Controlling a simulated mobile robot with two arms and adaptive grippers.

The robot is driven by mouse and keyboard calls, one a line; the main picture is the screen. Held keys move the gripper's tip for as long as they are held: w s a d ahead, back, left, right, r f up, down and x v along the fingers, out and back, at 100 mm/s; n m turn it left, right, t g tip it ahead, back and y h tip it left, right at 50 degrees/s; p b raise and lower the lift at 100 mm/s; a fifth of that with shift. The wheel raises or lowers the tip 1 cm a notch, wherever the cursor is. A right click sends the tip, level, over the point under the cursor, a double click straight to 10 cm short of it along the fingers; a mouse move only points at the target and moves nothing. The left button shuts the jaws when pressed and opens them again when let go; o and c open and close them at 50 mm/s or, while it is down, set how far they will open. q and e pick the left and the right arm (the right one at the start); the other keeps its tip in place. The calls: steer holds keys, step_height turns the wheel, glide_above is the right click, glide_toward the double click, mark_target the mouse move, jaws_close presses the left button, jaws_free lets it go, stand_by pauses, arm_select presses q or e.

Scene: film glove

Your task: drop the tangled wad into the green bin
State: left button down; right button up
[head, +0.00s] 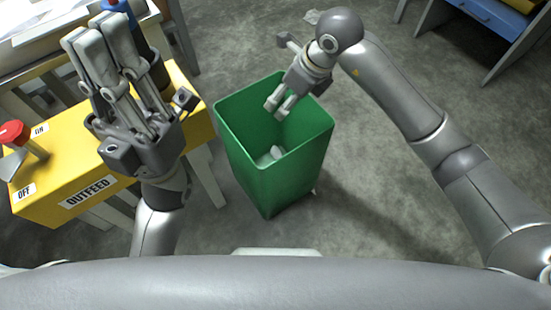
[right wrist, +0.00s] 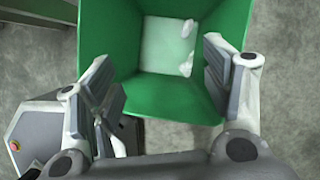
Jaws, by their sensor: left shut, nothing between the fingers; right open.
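The green bin (head: 275,180) stands on the floor in the middle of the head view, and its open top also shows in the right wrist view (right wrist: 118,30). A pale, whitish crumpled mass, apparently the wad (head: 270,157), lies low inside the bin; it shows as pale film with small lumps in the right wrist view (right wrist: 165,45). My right gripper (head: 277,106) is open and empty over the bin's mouth, its fingers (right wrist: 162,65) spread apart. My left gripper (head: 88,32) is shut and empty, raised over the yellow outfeed unit at the left.
The yellow unit (head: 45,190) marked OUTFEED, with a red knob (head: 12,133), stands left of the bin. A blue-fronted desk (head: 490,15) is at the top right. Grey floor around the bin is mostly clear.

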steer(key=v, duration=0.5)
steer(key=shift+r, duration=0.2)
